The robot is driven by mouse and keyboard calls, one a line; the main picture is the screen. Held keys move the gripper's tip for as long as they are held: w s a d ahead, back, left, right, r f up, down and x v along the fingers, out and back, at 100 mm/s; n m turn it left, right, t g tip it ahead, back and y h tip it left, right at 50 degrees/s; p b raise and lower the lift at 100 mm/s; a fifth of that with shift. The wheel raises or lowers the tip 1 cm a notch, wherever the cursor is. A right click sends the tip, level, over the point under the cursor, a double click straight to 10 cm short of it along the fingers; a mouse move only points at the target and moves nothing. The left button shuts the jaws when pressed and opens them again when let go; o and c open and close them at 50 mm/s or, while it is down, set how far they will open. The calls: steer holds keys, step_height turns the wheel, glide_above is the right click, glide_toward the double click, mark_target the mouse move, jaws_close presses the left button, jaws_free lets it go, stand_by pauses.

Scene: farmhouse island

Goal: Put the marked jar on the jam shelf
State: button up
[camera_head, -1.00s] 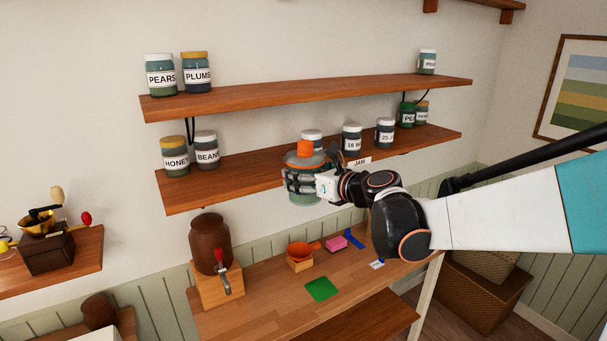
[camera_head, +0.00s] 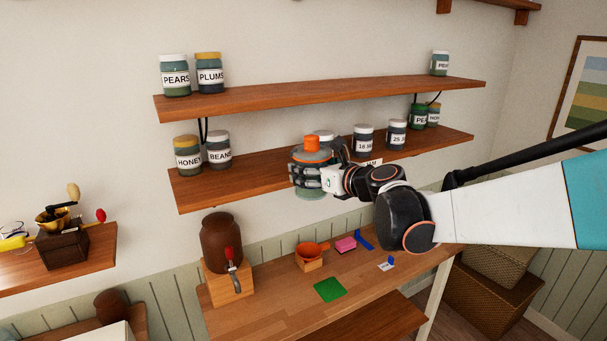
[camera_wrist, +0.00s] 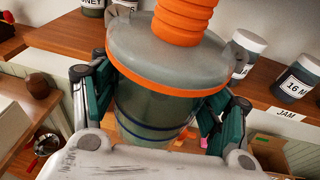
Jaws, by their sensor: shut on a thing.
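My gripper (camera_head: 312,174) is shut around a large grey-green glass jar (camera_wrist: 150,115) with a grey lid, an orange band and a ribbed orange knob. The jar also shows in the head view (camera_head: 311,153), held roughly upright in front of the lower wall shelf (camera_head: 245,181). A small JAM tag is on that shelf's front edge, right of my gripper; it shows in the wrist view (camera_wrist: 288,114). I see no writing on the held jar. Its base is partly hidden by my gripper.
On the lower shelf stand a honey jar (camera_head: 187,156), a beans jar (camera_head: 219,150), a jar partly hidden behind my gripper, and several more jars to the right. An upper shelf (camera_head: 320,97) is above. The worktop (camera_head: 280,292) below holds a brown dispenser (camera_head: 221,240).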

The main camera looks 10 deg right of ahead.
steer(key=shift+w+d+r+b+x, duration=0.2)
steer(key=shift+d+r+b+x, duration=0.25)
steer(key=shift+x, duration=2.8)
steer(key=shift+w+d+r+b+x, duration=0.2)
steer(key=shift+b+x, duration=0.45)
steer(key=shift+x, duration=2.65)
steer(key=shift+w+d+r+b+x, duration=0.2)
steer(key=shift+r+b+x, duration=0.3)
steer(key=shift+x, duration=2.75)
steer(key=shift+f+b, duration=0.5)
steer(key=shift+f, duration=0.15)
steer(key=o, duration=1.6)
steer(key=shift+s, duration=0.1)
steer(key=v, duration=1.2)
